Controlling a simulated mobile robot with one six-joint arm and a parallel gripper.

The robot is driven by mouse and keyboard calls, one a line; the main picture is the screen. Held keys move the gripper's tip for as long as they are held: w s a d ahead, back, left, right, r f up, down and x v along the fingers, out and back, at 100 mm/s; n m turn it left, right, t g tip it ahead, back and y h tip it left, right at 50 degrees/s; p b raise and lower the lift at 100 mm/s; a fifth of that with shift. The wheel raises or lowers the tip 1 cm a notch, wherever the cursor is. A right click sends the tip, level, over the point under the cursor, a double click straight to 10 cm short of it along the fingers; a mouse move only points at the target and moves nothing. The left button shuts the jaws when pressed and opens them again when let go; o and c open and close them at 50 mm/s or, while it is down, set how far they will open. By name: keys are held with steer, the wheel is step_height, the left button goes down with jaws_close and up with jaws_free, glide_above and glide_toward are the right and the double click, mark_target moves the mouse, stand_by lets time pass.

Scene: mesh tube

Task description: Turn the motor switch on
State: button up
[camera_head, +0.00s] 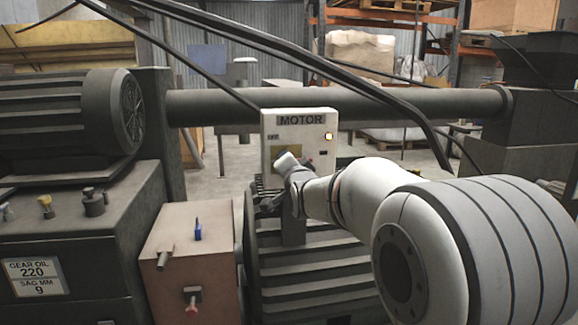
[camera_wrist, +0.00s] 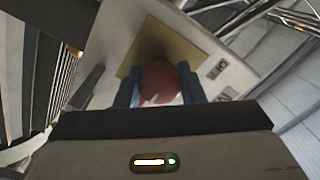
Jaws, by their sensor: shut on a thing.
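The motor switch box (camera_head: 284,124) is a pale panel labelled MOTOR, standing upright in the middle of the head view. A small lit lamp shows at its right side. In the wrist view the box (camera_wrist: 120,38) appears tilted, with a yellow plate (camera_wrist: 187,28) on its face. A red rounded switch knob (camera_wrist: 160,82) sits in front of the yellow plate. My gripper (camera_wrist: 160,88) has its two blue-grey fingers on either side of the knob and is shut on it. In the head view my wrist hides the knob and part of the plate.
A dark motor (camera_head: 60,115) and a gear-oil cabinet (camera_head: 75,235) stand at the left. A brown box (camera_head: 185,265) with small handles is front left. A thick horizontal pipe (camera_head: 215,108) runs behind the switch box. Dark cables (camera_head: 390,103) cross above my arm.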

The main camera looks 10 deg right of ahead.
steer(key=o, duration=1)
steer(key=s, duration=0.7)
steer(key=shift+s, duration=0.4)
steer(key=s+n+g+p, duration=0.3)
steer(key=s+g+p, duration=0.2)
steer(key=s, duration=0.5)
steer(key=s+f+n+g+p, duration=0.1)
steer(key=s+n+g+p, duration=0.3)
steer(key=s+p, duration=0.4)
steer(key=s+f+n+g+p, duration=0.1)
steer(key=s+n+g+p, duration=0.2)
steer(key=s, duration=0.9)
steer(key=shift+s+d+f+g+p, duration=0.1)
steer(key=shift+g+p, duration=1.6)
steer(key=shift+p, duration=0.4)
